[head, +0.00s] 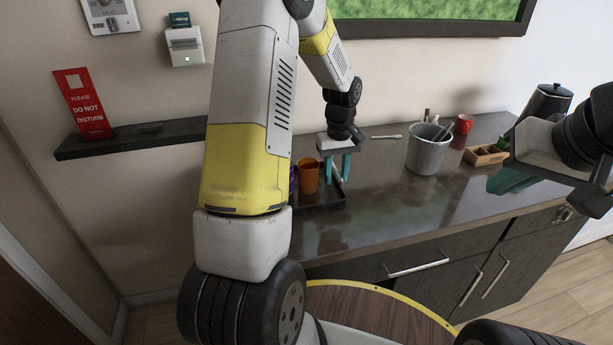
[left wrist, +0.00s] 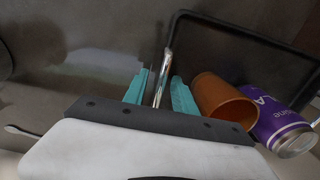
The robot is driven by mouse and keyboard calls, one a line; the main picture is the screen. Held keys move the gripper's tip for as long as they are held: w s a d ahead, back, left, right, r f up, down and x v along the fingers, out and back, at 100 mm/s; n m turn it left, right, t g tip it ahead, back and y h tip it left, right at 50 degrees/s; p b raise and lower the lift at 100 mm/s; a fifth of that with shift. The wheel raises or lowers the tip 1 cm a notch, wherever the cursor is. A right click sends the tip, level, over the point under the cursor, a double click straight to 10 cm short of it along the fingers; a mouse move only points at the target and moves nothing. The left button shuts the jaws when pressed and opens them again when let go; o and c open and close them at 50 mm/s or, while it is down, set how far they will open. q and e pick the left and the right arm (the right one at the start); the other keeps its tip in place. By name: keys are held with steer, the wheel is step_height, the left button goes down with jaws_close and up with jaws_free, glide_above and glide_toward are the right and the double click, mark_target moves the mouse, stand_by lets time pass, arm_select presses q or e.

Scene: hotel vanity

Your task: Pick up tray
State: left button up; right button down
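The dark tray (head: 325,203) lies on the counter, partly hidden behind my left arm in the head view. Its black rim and floor show in the left wrist view (left wrist: 235,55). An orange cup (head: 308,177) and a purple can (left wrist: 275,122) are on it; the cup stands and the can looks tipped in the wrist view. A silver handle-like bar (left wrist: 164,70) is at the tray's near side. My left gripper (head: 338,168) points down with its teal fingers open on either side of this bar, with visible gaps.
A grey bucket (head: 427,150) with items in it, a wooden box (head: 486,155), a red mug (head: 463,124) and a black canister (head: 545,103) stand to the right. A small shelf (head: 135,138) is on the left wall. The counter's middle front is clear.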

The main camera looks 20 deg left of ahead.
arm_select(q)
steer(key=shift+f, duration=0.1)
steer(key=shift+c, duration=0.4)
jaws_close()
stand_by(1.0)
